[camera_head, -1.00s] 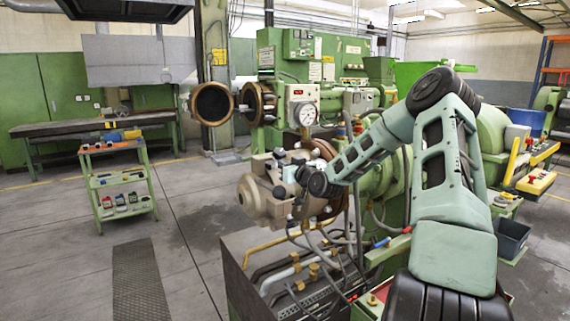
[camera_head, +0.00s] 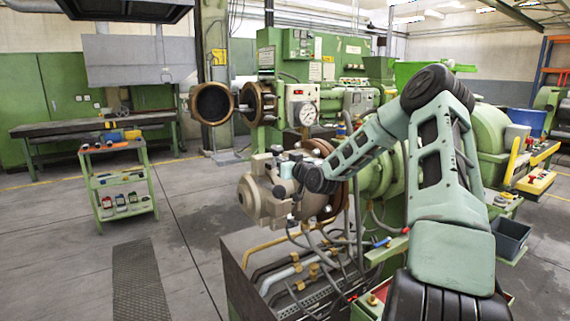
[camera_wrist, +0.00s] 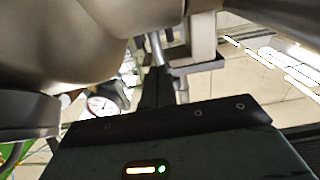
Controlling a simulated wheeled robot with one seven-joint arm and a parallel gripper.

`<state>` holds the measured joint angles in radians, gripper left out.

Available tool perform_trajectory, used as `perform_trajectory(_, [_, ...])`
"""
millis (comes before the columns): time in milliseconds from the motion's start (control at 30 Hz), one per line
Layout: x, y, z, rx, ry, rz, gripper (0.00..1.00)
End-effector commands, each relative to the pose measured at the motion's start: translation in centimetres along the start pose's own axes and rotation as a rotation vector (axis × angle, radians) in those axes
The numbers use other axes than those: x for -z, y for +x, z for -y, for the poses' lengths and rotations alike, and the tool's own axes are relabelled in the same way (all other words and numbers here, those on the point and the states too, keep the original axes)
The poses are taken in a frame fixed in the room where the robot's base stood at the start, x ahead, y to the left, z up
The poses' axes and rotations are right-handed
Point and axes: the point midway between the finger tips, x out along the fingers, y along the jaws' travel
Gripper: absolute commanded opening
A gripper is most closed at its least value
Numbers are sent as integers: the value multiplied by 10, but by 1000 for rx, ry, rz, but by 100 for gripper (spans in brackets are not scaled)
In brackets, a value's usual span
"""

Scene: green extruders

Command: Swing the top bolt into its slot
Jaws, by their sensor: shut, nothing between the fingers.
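The grey-beige extruder head (camera_head: 262,197) stands at the brown flange (camera_head: 331,161) of the near green machine, in the middle of the head view. In the wrist view, a smooth grey metal body (camera_wrist: 60,45) fills the upper left. A silver rod (camera_wrist: 156,48), which looks like the top bolt, stands just beyond my gripper (camera_wrist: 156,82). The dark fingers are together with nothing between them. I cannot tell whether they touch the rod. The slot cannot be made out in either view. In the head view my wrist hides the top of the head, and the fingertips are not clear.
Hoses and pipes (camera_head: 300,270) run below the head in a dark base. A second extruder with an open round cover (camera_head: 212,103) stands behind. A green tool cart (camera_head: 124,183) stands left. The floor between cart and machine is clear.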

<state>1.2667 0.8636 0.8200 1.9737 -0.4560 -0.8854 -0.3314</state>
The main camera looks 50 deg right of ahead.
Motion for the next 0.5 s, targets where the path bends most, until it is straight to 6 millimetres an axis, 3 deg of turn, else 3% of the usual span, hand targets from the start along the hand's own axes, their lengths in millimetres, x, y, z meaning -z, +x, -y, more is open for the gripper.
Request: perform_trajectory(500, [4, 12, 0, 0, 0, 0, 0])
